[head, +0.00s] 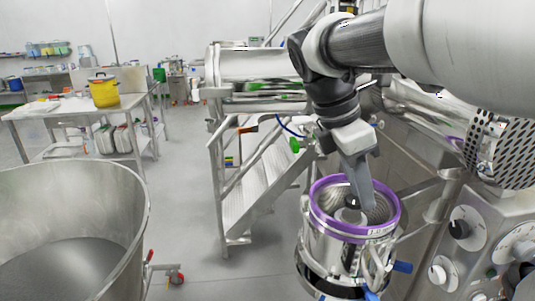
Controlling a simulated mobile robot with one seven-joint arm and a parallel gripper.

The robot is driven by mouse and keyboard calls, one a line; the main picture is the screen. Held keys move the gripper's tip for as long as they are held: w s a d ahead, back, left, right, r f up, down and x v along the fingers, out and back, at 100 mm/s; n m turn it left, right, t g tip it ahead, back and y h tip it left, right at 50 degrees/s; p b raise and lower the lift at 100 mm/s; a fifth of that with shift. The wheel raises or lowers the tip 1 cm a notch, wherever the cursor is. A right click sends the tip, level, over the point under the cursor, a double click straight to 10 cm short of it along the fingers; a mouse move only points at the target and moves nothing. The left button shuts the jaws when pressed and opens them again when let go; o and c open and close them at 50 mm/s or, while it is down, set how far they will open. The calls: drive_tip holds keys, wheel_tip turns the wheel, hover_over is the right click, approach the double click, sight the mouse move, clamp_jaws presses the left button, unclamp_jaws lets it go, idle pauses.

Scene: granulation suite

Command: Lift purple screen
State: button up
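The purple screen (349,229) is a purple-rimmed ring with a perforated metal inside. It sits on top of a round steel housing (326,246) at the lower right of the head view. My gripper (359,201) points down into the ring's opening from above. Its grey finger covers part of the far rim and the inside. A dark knob-like part shows near the fingertip at the ring's middle. I cannot tell whether the fingers are open or touching anything.
A large open steel bowl (128,215) stands at the lower left. Metal steps (262,192) rise behind the housing. A control panel with knobs (478,240) is close on the right. A table with a yellow pot (104,92) stands at the back left. Floor between is clear.

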drive_tip(key=x, duration=0.9)
drive_tip(key=shift+d, duration=0.25)
clamp_jaws()
idle(1.1)
